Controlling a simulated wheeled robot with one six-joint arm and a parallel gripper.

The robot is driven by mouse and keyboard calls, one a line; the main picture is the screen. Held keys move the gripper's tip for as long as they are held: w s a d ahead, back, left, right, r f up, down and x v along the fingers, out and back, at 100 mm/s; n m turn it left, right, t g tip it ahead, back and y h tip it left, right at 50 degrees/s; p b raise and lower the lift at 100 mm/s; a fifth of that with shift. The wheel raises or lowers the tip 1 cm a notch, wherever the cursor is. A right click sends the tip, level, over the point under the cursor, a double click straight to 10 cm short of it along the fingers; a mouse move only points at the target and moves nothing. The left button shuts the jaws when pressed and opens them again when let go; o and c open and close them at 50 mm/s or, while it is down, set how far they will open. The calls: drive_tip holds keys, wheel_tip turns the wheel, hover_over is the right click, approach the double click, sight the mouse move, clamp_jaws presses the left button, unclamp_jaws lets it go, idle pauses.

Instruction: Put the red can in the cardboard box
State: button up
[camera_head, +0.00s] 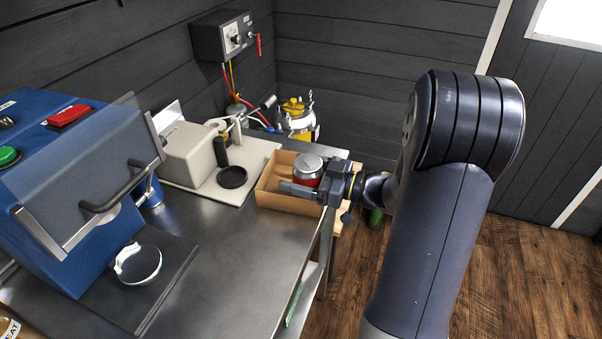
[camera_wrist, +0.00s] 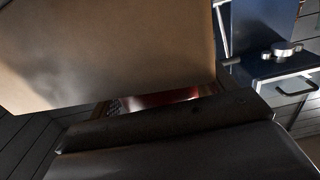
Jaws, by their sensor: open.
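The red can (camera_head: 306,181), with its silver top showing, stands upright inside the cardboard box (camera_head: 285,202) at the far right end of the metal table. My gripper (camera_head: 311,187) is open at the box, with a finger beside the can on the near side. I cannot tell whether it touches the can. In the wrist view a tan surface, probably the cardboard box (camera_wrist: 110,50), fills the upper left. A red strip of the can (camera_wrist: 165,97) shows between it and my dark finger. The can's lower part is hidden.
A beige machine (camera_head: 190,153) with a black round cup stands left of the box. A blue machine (camera_head: 75,190) with a clear door stands at the left. A yellow canister (camera_head: 298,120) stands behind the box. The metal table's middle (camera_head: 215,240) is clear.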

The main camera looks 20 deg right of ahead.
drive_tip(key=b+v, duration=0.1)
drive_tip(key=v, duration=1.1)
drive_tip(key=shift+r, duration=0.25)
